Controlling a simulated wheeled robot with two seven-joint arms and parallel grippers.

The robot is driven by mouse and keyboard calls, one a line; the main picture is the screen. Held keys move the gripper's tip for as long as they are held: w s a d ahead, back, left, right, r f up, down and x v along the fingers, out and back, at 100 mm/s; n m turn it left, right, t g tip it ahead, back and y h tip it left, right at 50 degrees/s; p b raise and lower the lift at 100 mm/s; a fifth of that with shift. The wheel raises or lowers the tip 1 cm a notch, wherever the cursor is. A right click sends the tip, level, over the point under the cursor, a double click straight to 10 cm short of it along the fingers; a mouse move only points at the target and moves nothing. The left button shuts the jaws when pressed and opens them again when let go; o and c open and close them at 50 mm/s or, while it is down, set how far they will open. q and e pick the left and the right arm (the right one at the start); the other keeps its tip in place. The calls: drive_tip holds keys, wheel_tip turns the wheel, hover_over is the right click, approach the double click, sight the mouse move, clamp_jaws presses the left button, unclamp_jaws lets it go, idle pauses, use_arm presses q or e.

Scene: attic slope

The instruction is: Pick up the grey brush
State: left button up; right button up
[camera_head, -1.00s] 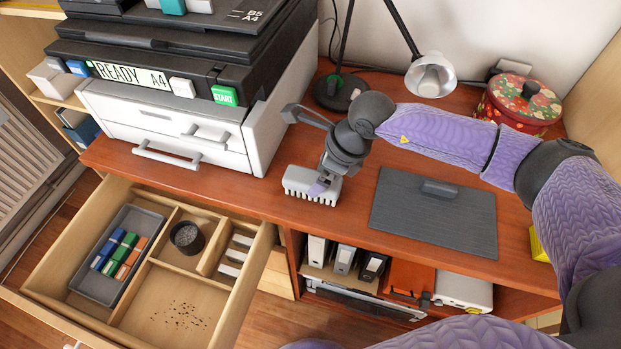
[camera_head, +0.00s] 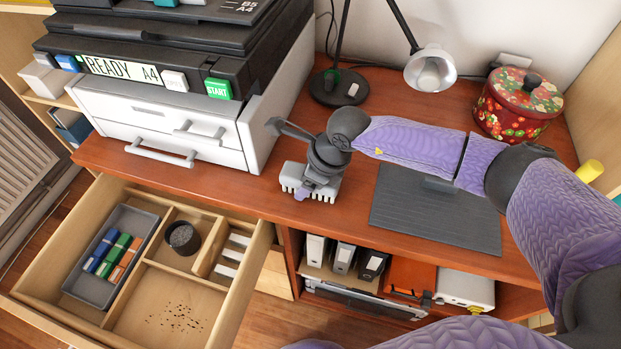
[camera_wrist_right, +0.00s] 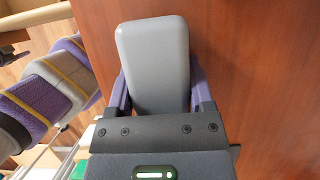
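The grey brush (camera_head: 326,190), a block with pale bristles along its edge, lies on the red-brown desk between the printer and the dark mat. My right gripper (camera_head: 303,192) is low over it, with a purple finger in front of its near side. In the right wrist view, the brush's smooth grey top (camera_wrist_right: 153,62) lies between the two spread purple fingers of the right gripper (camera_wrist_right: 160,88). The fingers are beside it, very close; firm contact on both sides is not clear. The far finger is hidden in the head view. My left gripper is not in view.
A printer (camera_head: 160,115) stands left of the brush. An open drawer (camera_head: 185,300) with a grey tray and a dark cup juts out below. A dark mat (camera_head: 435,215) lies to the right. A lamp (camera_head: 430,70) and a floral tin (camera_head: 518,105) stand behind.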

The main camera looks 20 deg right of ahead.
drive_tip(key=c, duration=0.7)
wheel_tip(320, 180, up, 10)
drive_tip(key=p, duration=0.3)
drive_tip(key=shift+r, duration=0.15)
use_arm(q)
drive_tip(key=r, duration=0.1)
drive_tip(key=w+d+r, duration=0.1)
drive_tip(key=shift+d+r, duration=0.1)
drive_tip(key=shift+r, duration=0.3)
